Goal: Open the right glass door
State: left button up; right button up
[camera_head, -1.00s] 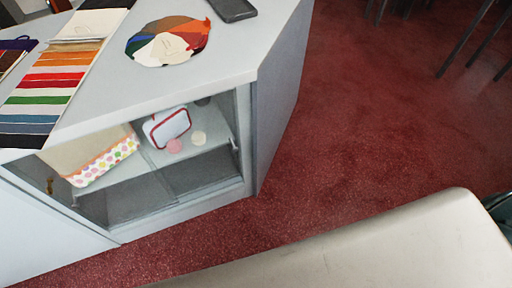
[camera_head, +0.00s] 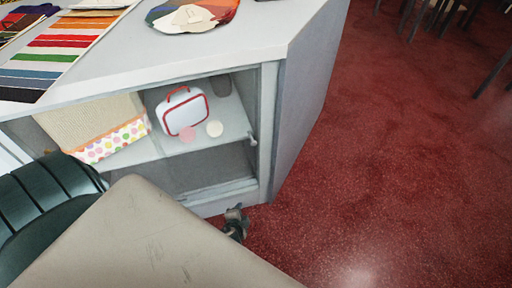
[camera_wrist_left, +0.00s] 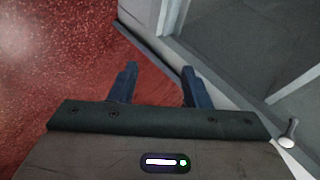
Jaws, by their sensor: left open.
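The right glass door (camera_head: 210,170) covers the right part of the cabinet front under the counter, and I see the shelves through it. It looks shut, though the clear glass is hard to make out. A small handle (camera_head: 252,138) stands at its right edge; a knob also shows at the lower right of the left wrist view (camera_wrist_left: 287,138). My left gripper (camera_head: 236,224) is low in front of the cabinet's bottom right corner, below the handle and apart from it. In the left wrist view its two fingers (camera_wrist_left: 159,82) are spread and empty. My right gripper is out of view.
Behind the glass are a white case with red trim (camera_head: 186,110), a dotted box (camera_head: 110,140) and small round items. Colour swatches (camera_head: 193,14) lie on the counter top (camera_head: 250,38). Red carpet (camera_head: 385,180) is open to the right; chair legs stand far right.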

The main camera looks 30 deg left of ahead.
pick_arm(q)
jog(key=w+r+m+t+y+b, duration=0.2)
jog(key=w+r+t+b, duration=0.15)
jog(key=w+r, duration=0.25)
jog(key=m+t+y+b, duration=0.2)
jog(key=t+b, duration=0.1)
jog(key=b, duration=0.2)
send_near(253, 145)
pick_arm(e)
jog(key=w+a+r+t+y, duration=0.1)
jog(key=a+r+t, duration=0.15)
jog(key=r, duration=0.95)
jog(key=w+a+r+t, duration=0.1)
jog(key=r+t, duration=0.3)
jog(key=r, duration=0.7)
pick_arm(q)
jog(key=p+x, duration=0.1)
jog(key=x, duration=0.9)
jog(key=shift+w+a, duration=0.15)
jog(key=shift+w, duration=0.25)
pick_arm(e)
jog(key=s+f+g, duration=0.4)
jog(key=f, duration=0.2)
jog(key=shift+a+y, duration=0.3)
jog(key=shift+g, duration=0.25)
pick_arm(q)
grip_shut()
